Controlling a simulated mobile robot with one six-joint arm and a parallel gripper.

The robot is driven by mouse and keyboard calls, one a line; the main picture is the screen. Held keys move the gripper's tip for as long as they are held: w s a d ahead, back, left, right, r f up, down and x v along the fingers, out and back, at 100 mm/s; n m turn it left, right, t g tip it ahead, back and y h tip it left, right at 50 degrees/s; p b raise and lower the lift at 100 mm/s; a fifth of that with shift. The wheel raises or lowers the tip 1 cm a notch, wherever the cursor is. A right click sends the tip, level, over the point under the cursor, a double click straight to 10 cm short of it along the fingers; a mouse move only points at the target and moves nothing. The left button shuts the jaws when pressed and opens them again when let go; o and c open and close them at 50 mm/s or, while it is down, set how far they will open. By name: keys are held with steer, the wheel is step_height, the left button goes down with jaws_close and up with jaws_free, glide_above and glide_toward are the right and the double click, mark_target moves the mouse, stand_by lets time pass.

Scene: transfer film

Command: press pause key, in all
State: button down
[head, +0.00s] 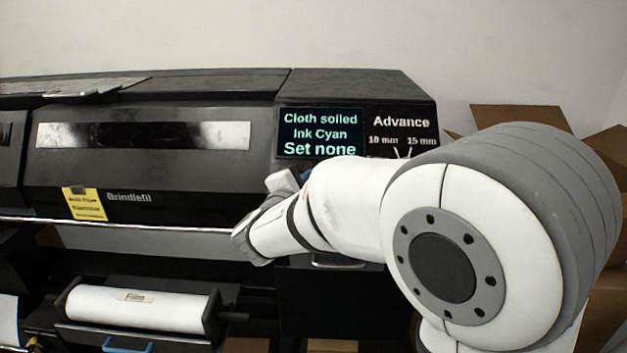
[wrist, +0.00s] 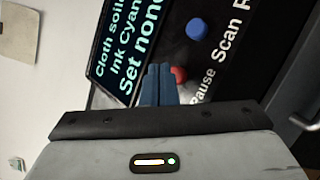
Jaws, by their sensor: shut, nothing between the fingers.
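In the wrist view, a red key (wrist: 179,75) stands beside the word Pause (wrist: 203,92) on the black panel. A blue key (wrist: 197,29) is farther along, by the word Scan. My gripper (wrist: 160,68) is shut and empty, with its blue fingertips just left of the red key and close to it. I cannot tell whether they touch it. The display (head: 320,132) reads "Cloth soiled, Ink Cyan, Set none"; it also shows in the wrist view (wrist: 122,45). In the head view my arm hides the keys.
The black printer (head: 150,175) carries a yellow note (head: 84,204) and a white film roll (head: 135,308) below. An Advance label (head: 401,122) with 10 mm and 15 mm marks is right of the display. Cardboard boxes (head: 515,117) stand behind my arm at right.

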steer(key=shift+w+f+b, duration=0.1)
steer(key=shift+f+b, duration=0.1)
steer(key=shift+b, duration=0.15)
steer(key=shift+w+f+b, duration=0.1)
steer(key=shift+w+b, duration=0.1)
steer(key=shift+b, duration=0.2)
steer(key=shift+w+f+b, duration=0.3)
steer(key=shift+b, duration=0.25)
stand_by(0.6)
stand_by(0.4)
steer(key=shift+s+r, duration=0.6)
steer(key=s+r, duration=0.3)
steer(key=shift+s+r+p, duration=0.3)
steer(key=shift+p, duration=0.1)
stand_by(0.6)
